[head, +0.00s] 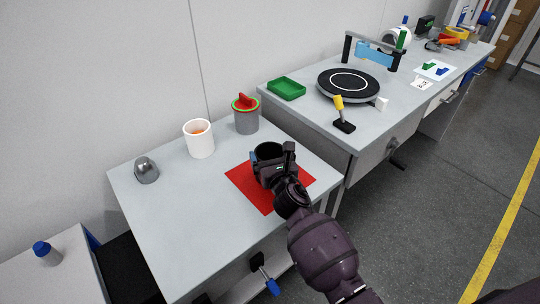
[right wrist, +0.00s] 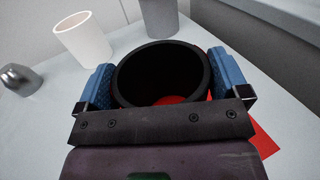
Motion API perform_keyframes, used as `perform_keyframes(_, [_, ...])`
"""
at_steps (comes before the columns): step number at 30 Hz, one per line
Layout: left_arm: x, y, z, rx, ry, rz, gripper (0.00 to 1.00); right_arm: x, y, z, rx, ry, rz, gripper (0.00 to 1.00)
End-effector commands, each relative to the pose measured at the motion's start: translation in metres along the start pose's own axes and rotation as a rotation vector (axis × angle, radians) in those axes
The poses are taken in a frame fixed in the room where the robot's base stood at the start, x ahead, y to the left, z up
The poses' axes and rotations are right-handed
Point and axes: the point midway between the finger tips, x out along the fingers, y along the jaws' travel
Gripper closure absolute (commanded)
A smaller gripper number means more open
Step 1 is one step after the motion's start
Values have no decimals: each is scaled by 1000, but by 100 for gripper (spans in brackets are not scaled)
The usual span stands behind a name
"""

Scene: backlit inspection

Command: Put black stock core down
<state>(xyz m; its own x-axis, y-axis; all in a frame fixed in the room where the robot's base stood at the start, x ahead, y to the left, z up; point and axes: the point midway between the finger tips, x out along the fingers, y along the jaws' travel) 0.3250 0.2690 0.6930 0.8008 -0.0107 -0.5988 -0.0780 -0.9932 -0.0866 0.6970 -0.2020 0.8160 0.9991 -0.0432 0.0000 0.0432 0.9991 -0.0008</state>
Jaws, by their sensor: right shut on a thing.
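The black stock core (head: 268,150) is a dark hollow cylinder with an open top, and it is at the red mat (head: 244,183) on the near table. In the right wrist view the core (right wrist: 160,72) sits between the blue-padded fingers of my right gripper (right wrist: 158,85), which is shut on it. Red shows through the core's bore and beside it. In the head view my right gripper (head: 270,160) partly hides the core. I cannot tell whether the core's bottom touches the mat. My left gripper is not in view.
A white cup (head: 199,140), a grey container with a red and green top (head: 246,118) and a grey dome-shaped piece (head: 146,170) stand on the same table. The table's front left area is clear. The neighbouring bench holds a green tray (head: 287,88) and a black turntable (head: 348,86).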

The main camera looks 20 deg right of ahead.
Motion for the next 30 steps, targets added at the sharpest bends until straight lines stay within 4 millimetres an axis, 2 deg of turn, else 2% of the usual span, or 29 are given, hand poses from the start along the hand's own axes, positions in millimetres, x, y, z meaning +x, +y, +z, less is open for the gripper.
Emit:
perform_keyframes(5, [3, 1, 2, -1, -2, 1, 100, 0, 0, -5, 0, 0, 1, 34])
perform_keyframes(6, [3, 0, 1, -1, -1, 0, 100, 0, 0, -4, 0, 0, 0, 2])
perform_keyframes(7, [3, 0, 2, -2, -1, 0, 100, 0, 0, -3, 0, 0, 0, 0])
perform_keyframes(17, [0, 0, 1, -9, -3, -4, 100, 0, 0, 4, 1, -3, 0, 0])
perform_keyframes(23, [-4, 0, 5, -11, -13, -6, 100, -25, 0, 2, 1, -1, 0, 0])
perform_keyframes(30, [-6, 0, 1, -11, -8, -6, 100, -65, 0, 2, 1, -1, -1, 0])
